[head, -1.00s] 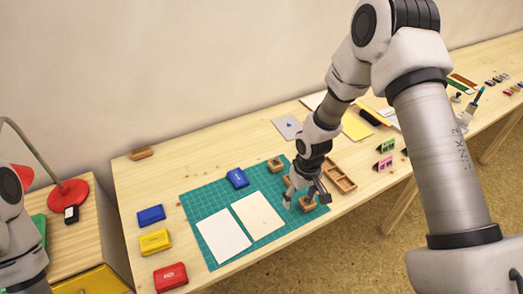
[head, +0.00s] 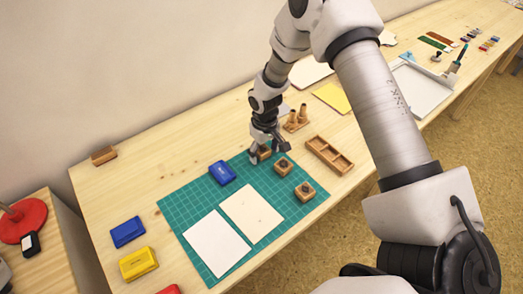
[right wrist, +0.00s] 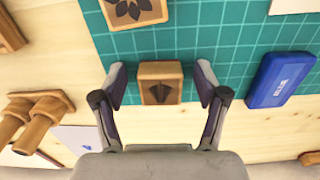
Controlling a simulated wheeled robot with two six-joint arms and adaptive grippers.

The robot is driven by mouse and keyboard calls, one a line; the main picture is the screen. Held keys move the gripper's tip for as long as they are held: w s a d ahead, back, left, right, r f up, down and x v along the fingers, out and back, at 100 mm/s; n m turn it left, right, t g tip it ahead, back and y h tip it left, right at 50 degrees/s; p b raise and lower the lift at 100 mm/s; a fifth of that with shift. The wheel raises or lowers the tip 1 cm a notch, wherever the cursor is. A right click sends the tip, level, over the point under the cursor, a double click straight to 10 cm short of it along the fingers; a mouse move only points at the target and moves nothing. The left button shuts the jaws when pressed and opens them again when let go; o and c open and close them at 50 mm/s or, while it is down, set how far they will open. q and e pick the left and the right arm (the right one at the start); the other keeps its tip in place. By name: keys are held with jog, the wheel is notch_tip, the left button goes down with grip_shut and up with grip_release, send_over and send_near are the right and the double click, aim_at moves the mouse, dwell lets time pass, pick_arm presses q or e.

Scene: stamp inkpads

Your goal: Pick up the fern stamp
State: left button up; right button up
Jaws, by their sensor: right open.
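My right gripper (head: 261,152) is open over the far edge of the green cutting mat, pointing down. In the right wrist view its spread fingers (right wrist: 160,88) stand on either side of a small wooden stamp (right wrist: 160,92), with a visible gap on each side. That stamp's top carries a dark, leaf-like mark; I cannot tell for sure that it is a fern. In the head view this stamp is mostly hidden by the fingers. A second stamp (head: 283,167) and a third stamp (head: 304,190) stand nearer on the mat. My left gripper is out of view.
A blue inkpad (head: 222,173) lies at the mat's far edge, left of the gripper. Two pale sheets (head: 217,243) lie on the mat (head: 176,209). A divided wooden tray (head: 329,156) and a wooden holder with upright pegs (head: 296,121) stand to the right.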

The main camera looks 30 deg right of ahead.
jog(key=shift+s+r, duration=0.2)
jog(key=shift+c, duration=0.7)
jog(key=c, duration=1)
jog(key=shift+o, duration=0.2)
